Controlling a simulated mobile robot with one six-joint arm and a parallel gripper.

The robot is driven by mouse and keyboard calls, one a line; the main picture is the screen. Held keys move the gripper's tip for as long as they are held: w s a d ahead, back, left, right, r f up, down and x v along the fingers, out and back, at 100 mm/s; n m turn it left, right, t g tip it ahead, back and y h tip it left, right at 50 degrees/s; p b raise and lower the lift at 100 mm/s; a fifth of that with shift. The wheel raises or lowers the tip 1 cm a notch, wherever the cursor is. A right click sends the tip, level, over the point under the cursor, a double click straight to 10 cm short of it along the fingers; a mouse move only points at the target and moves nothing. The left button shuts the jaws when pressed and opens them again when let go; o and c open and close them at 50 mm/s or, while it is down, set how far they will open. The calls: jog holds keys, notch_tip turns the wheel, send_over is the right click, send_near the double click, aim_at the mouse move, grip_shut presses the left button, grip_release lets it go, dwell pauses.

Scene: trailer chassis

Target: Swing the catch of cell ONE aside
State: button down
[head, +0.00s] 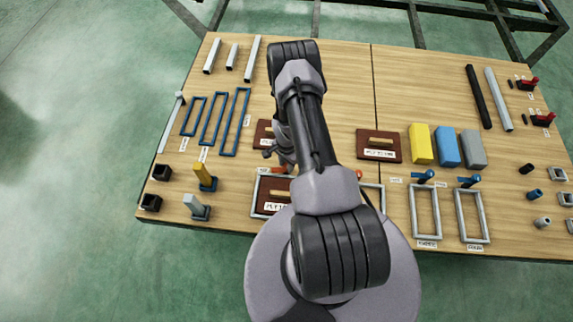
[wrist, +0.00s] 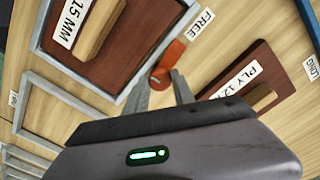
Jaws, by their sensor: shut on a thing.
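An orange-red catch (wrist: 170,58) lies beside the rim of a grey frame (wrist: 119,98) in the wrist view, close to a FREE label (wrist: 201,23). A brown plywood piece (wrist: 90,65) marked 15 MM sits inside this frame. The catch also shows in the head view (head: 277,170), at the frame's far edge. My gripper (wrist: 163,84) is shut on the near, rounded end of the catch, one finger on each side. In the head view my arm partly hides the gripper. I cannot read a label ONE.
A loose plywood piece (wrist: 236,75) lies close right of my gripper in the wrist view. An empty grey frame (wrist: 50,115) stands left. In the head view, blue-catch frames (head: 427,240) and coloured blocks (head: 447,147) stand to the right.

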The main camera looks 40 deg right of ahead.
jog(key=shift+m, duration=0.7)
jog(key=c, duration=1.1)
grip_release()
jog(key=shift+o, duration=0.2)
jog(key=shift+r, duration=0.1)
notch_tip(320, 180, up, 17)
jog(key=p, duration=0.6)
jog(key=shift+r+p, duration=0.15)
jog(key=shift+p, duration=0.2)
